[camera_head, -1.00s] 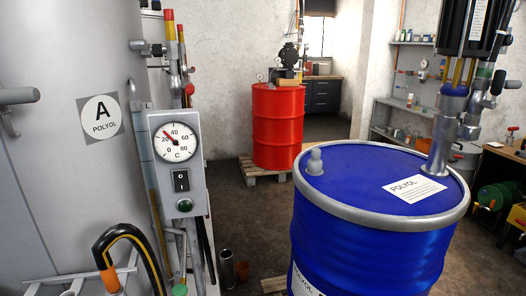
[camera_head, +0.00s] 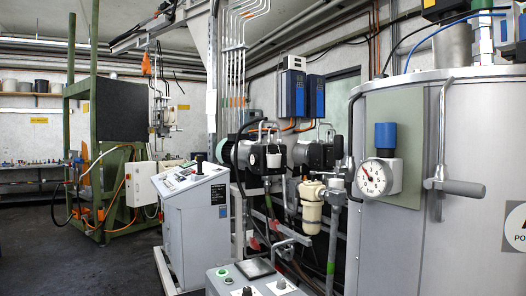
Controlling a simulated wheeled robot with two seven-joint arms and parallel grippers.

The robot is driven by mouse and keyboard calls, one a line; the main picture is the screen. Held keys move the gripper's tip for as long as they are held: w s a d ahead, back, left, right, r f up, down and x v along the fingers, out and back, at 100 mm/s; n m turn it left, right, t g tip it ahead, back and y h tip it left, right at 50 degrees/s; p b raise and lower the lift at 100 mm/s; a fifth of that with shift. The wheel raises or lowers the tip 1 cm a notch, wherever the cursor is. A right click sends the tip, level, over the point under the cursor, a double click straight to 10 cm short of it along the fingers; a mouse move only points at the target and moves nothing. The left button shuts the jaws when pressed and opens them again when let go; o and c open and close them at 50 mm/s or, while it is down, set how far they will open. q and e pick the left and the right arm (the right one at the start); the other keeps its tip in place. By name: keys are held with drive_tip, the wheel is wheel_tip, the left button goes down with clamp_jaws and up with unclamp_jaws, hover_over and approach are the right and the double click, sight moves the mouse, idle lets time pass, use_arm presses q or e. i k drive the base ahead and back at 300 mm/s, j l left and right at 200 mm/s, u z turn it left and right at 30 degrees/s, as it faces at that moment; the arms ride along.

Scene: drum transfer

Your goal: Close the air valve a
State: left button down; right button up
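The large grey tank (camera_head: 440,240) stands at the right, with part of an "A" label (camera_head: 514,228) at the picture's edge. On its plate is a round gauge (camera_head: 376,178) marked bar, with a blue knob (camera_head: 385,136) above it. A lever handle (camera_head: 455,187) sticks out from the tank wall to the right of the gauge. I cannot tell which part is air valve a, or whether a valve is open or shut. Neither of my grippers is in view.
A grey control cabinet (camera_head: 195,225) stands left of centre, with another panel (camera_head: 258,282) at the bottom. Pumps (camera_head: 262,150), pipes and a cream filter (camera_head: 311,205) crowd the space beside the tank. A green frame (camera_head: 82,185) stands at the left. Dark floor (camera_head: 60,255) is clear at front left.

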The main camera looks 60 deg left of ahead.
sight(338, 139)
drive_tip(key=u, duration=1.3)
